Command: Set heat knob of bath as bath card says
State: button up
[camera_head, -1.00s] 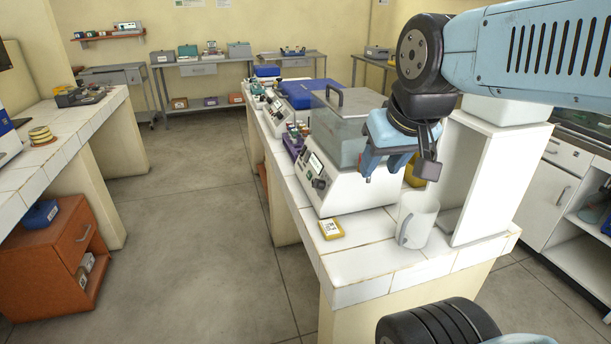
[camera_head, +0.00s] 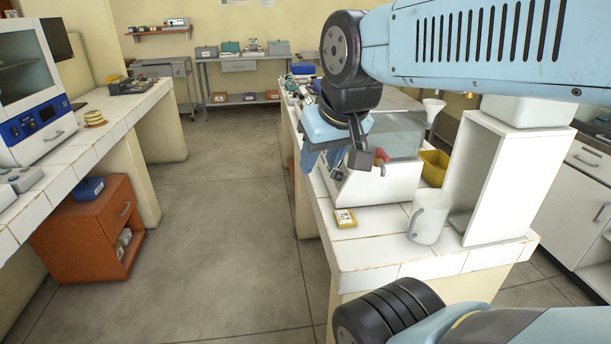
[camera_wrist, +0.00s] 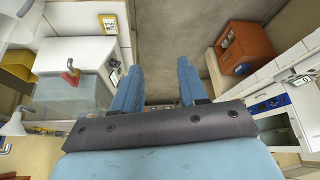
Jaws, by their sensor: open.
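The bath (camera_head: 375,185), a white box with a clear grey tank, stands on the right-hand bench. In the wrist view the bath (camera_wrist: 68,55) is at the left, with its small control panel (camera_wrist: 115,74) facing the aisle. The heat knob's setting is too small to tell. A yellow-edged card (camera_head: 345,218) lies on the bench tiles by the bath; it also shows in the wrist view (camera_wrist: 107,24), its print unreadable. My gripper (camera_head: 332,164) is open and empty, in front of the bath's panel side and apart from it, hiding much of the panel in the head view.
A yellow bin (camera_head: 434,167) is behind. The aisle floor (camera_head: 220,220) is clear. An orange cabinet (camera_head: 92,228) stands under the left bench (camera_head: 50,180).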

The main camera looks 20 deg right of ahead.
jog(key=shift+a, duration=0.15)
jog(key=shift+o, duration=1.2)
jog(key=n+g+h, duration=0.9)
jog(key=n+h, duration=0.8)
jog(key=h, duration=0.1)
send_near(336, 175)
jog(key=d, duration=0.5)
jog(key=s+d, duration=0.1)
jog(key=d, duration=0.1)
jog(key=shift+d+f, duration=0.2)
jog(key=shift+d, duration=0.15)
jog(key=shift+c, duration=0.3)
